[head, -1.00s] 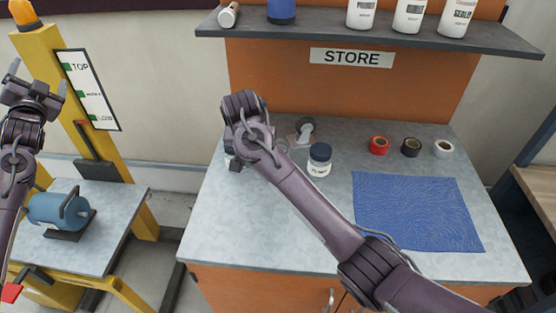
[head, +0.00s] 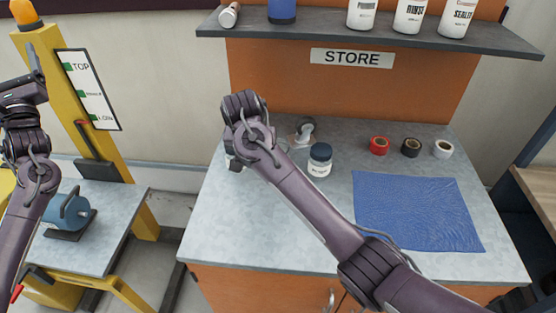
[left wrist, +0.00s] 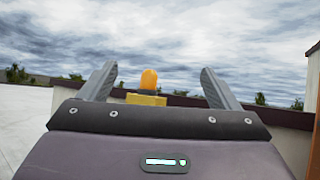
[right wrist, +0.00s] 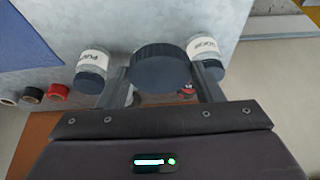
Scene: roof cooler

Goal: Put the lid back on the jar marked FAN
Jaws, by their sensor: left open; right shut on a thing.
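My right gripper (right wrist: 161,76) is shut on a round dark lid (right wrist: 160,66), held between its fingers in the right wrist view. In the head view my right wrist hides the lid. A jar with a dark lid and white label (head: 320,160) stands on the bench; it also shows left of the held lid (right wrist: 91,70). Another lidded, labelled jar (right wrist: 205,52) stands right of the held lid. I cannot make out FAN on either label. What is directly below the held lid is mostly hidden. My left gripper (left wrist: 158,82) is open and empty, away from the bench.
Red (head: 379,145), black (head: 411,147) and white (head: 443,149) tape rolls and a blue cloth (head: 415,212) lie on the bench's right. A small pale fitting (head: 304,131) stands behind the jars. A shelf (head: 350,38) with bottles overhangs the back. A blue motor (head: 68,211) sits on the left-hand table.

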